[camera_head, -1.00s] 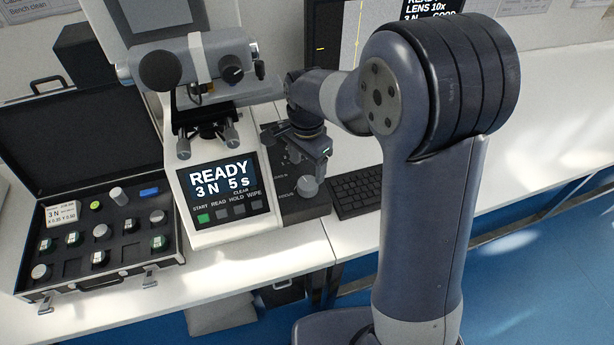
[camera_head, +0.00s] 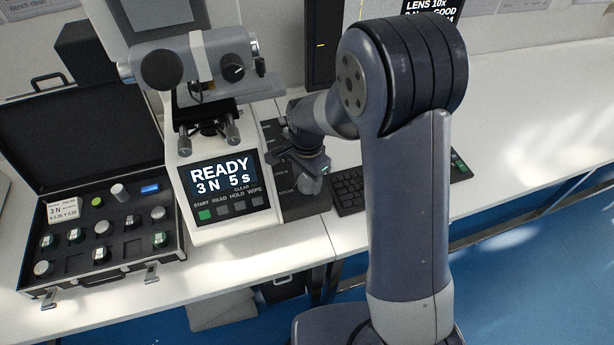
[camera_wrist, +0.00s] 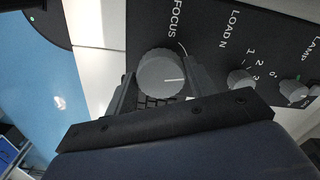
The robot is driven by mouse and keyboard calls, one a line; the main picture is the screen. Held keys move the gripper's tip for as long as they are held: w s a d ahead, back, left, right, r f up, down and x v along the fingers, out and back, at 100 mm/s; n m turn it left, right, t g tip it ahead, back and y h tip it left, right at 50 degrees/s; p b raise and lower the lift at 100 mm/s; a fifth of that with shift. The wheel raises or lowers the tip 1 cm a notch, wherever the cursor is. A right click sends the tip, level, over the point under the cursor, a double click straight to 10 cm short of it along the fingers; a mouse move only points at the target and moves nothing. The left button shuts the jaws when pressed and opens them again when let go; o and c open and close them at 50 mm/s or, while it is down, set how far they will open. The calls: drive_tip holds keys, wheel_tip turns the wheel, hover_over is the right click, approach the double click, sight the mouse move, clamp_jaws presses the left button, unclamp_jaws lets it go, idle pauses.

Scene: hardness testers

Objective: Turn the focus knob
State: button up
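The focus knob (camera_wrist: 161,75) is a grey round knob with a white line, beside the printed word FOCUS on a dark panel. In the wrist view it sits between the two fingers of my gripper (camera_wrist: 158,82), with a small gap on the left finger's side. Contact on the right side is hard to tell. The fingers are apart. In the head view the knob (camera_head: 311,185) shows just below my gripper (camera_head: 303,166), at the front end of the dark control panel (camera_head: 293,211); my wrist hides part of that panel.
Load (camera_wrist: 240,80) and lamp (camera_wrist: 292,92) knobs sit farther along the panel. The tester screen (camera_head: 222,180) reads READY, 3 N, 5 s. A keyboard (camera_head: 350,192) lies right of the panel. An open case (camera_head: 105,270) of samples stands left.

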drive_tip(key=c, duration=0.5)
drive_tip(key=shift+c, duration=0.2)
drive_tip(key=shift+n, duration=0.4)
